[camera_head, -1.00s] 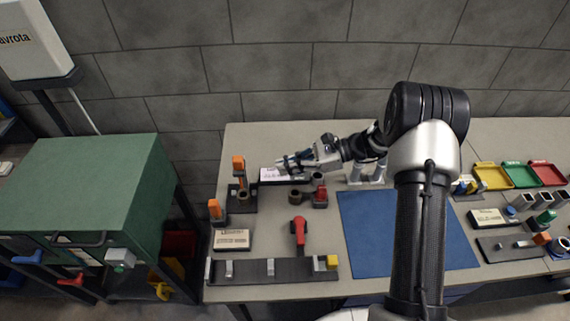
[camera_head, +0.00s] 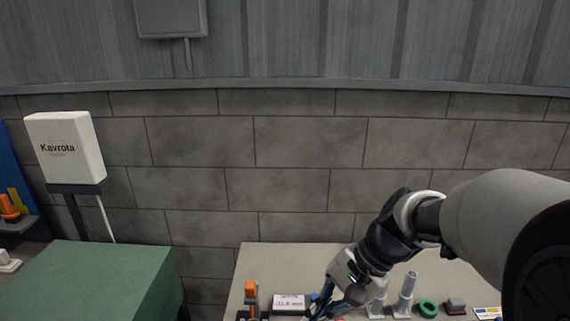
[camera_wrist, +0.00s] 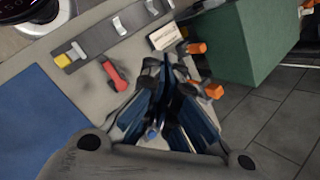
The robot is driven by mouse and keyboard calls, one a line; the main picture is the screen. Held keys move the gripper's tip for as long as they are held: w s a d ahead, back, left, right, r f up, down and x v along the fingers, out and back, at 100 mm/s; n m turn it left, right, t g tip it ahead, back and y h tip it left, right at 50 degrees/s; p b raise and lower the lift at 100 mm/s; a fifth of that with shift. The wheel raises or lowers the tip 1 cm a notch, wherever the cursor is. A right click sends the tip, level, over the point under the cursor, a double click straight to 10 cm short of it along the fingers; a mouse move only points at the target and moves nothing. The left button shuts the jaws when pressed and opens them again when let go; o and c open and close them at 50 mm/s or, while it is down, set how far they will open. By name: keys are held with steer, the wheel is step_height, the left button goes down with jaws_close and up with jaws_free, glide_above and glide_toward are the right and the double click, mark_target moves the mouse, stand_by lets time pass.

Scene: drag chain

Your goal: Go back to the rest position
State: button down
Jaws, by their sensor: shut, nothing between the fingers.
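My gripper (camera_head: 322,304) is low in the head view, over the back of the workbench (camera_head: 262,262), and its fingertips are cut off or unclear at the frame's bottom edge. In the wrist view my gripper (camera_wrist: 168,78) points toward the bench, with its fingers together and nothing seen between them. A red-handled tool (camera_wrist: 114,76) lies on the bench to the left of the fingers, apart from them. Things directly behind the fingers are hidden.
A small display box (camera_head: 289,302) and an orange-topped stand (camera_head: 251,292) are left of my gripper. White posts (camera_head: 405,290) and a green ring (camera_head: 428,308) are to its right. A green cabinet (camera_head: 95,275) stands left, across a gap. The wrist view shows a blue mat (camera_wrist: 40,115).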

steer(key=s+d+r+n+t+h, duration=0.1)
steer(key=s+d+n+t+h, duration=0.1)
steer(key=s, duration=0.5)
steer(key=s+d+r+n+t+h, duration=0.2)
steer(key=s+d+n+t+h, duration=0.1)
steer(key=s+d+n, duration=0.3)
steer(key=shift+s+d+h+b, duration=0.15)
steer(key=shift+s+h+b, duration=0.3)
steer(key=shift+s+h, duration=0.4)
